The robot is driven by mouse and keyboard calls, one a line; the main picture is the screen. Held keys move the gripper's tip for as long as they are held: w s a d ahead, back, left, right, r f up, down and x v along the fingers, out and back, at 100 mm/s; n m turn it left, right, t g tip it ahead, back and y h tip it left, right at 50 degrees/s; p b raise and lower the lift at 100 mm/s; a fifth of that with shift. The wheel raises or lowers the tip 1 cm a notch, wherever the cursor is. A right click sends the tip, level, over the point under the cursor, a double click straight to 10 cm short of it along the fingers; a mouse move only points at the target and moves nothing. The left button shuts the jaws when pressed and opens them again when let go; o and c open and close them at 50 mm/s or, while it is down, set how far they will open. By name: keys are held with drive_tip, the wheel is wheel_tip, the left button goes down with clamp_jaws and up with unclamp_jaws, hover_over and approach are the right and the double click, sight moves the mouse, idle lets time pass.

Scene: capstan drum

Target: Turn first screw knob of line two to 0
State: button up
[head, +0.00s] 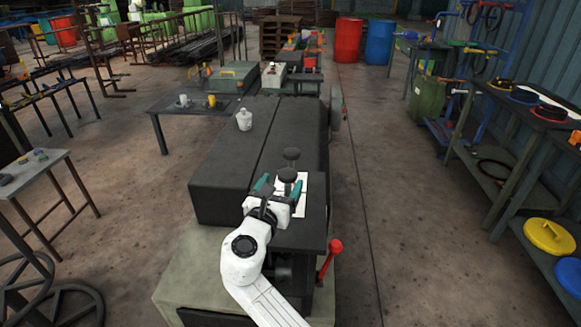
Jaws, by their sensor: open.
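Two black round-topped knobs stand in a row on the dark machine top. The nearer knob (288,175) appears between or just beyond the fingers of my gripper (280,183). The farther knob (291,154) stands just behind it, clear of the fingers. My gripper is white with teal fingers, and these are spread apart. I cannot tell whether either finger touches the nearer knob. A white plate (304,190) with dark marks lies around the knobs and is partly hidden by my gripper. Any numbers on it are too small to read.
A red-balled lever (335,246) stands at the machine's right front. A white lidded jar (244,119) sits on the machine's dark top (225,165). Farther back are a low table (170,104) and red and blue barrels.

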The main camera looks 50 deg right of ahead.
sight(290, 169)
drive_tip(key=x, duration=0.7)
drive_tip(key=shift+w+d+p, duration=0.1)
drive_tip(key=shift+p, duration=0.2)
drive_tip(key=c, duration=0.9)
